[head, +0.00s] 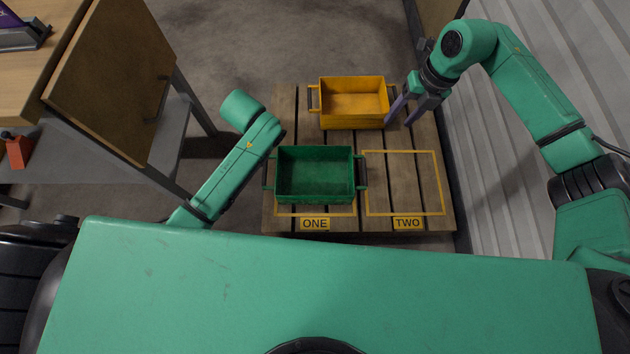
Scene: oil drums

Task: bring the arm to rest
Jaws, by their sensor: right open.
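My right arm comes in from the right. Its gripper (403,110) is open and empty, just right of the yellow bin's right handle; I cannot tell whether it touches the handle. My left arm reaches in from the left and bends beside the green bin; its gripper is hidden from view. The yellow bin (352,121) is empty and stands at the back of the wooden pallet. The green bin (315,197) is empty and stands at the front left, over the outlined area labelled ONE (315,224).
The wooden pallet (432,133) has an empty yellow outlined area labelled TWO (408,224). A corrugated wall (545,75) runs along the right. A workbench with a wooden door (110,80) stands at the left. Grey floor (255,40) is clear behind the pallet.

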